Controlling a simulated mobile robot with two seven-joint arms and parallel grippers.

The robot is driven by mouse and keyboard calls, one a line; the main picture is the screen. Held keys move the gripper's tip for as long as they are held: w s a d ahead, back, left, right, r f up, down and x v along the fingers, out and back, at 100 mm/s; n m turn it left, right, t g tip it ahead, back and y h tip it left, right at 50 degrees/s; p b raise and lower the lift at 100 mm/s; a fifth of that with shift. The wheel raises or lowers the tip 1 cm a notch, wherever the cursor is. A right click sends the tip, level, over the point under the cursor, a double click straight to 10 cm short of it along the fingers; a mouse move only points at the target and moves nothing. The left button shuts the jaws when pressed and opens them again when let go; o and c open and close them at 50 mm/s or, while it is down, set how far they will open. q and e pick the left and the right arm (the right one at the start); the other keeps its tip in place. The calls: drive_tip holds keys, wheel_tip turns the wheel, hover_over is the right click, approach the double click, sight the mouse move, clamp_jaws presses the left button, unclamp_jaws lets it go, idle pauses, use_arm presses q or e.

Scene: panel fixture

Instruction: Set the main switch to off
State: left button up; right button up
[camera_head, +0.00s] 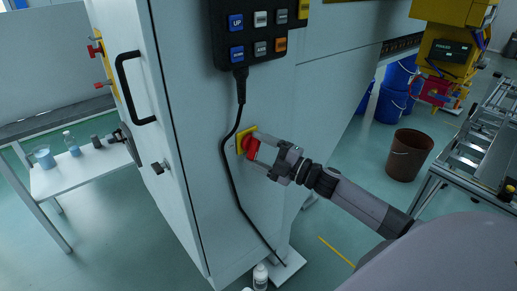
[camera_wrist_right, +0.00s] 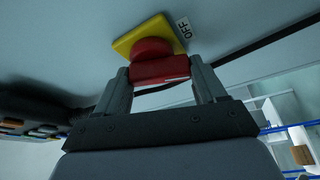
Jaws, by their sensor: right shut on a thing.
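The main switch is a red rotary knob (camera_head: 252,149) on a square yellow plate (camera_head: 240,143), set on the side of a pale grey cabinet. In the right wrist view the red knob (camera_wrist_right: 157,68) stands out from the yellow plate (camera_wrist_right: 127,43), and an OFF label (camera_wrist_right: 184,28) sits beside one edge of the plate. A short white mark shows on the knob's grip. My right gripper (camera_head: 262,155) is shut on the knob's grip, with one finger on each side (camera_wrist_right: 161,75). My left gripper is not in view.
A button panel (camera_head: 262,32) hangs above the switch, and its black cable (camera_head: 225,150) runs down left of it. A door handle (camera_head: 131,87) sticks out at left. A brown bin (camera_head: 406,155) and a metal conveyor frame (camera_head: 445,170) stand at right.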

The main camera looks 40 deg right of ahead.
drive_tip(key=shift+n+g+p, duration=0.7)
drive_tip(key=shift+n+g, duration=0.1)
drive_tip(key=shift+n, duration=1.3)
drive_tip(key=o, duration=1)
drive_tip(key=shift+o, duration=0.2)
drive_tip(key=shift+s+d+f, duration=0.1)
drive_tip(key=shift+s+d, duration=0.25)
drive_tip(key=shift+s, duration=0.2)
drive_tip(key=shift+b+v, duration=0.5)
drive_tip(key=shift+v, duration=2.45)
drive_tip(key=shift+a, duration=0.15)
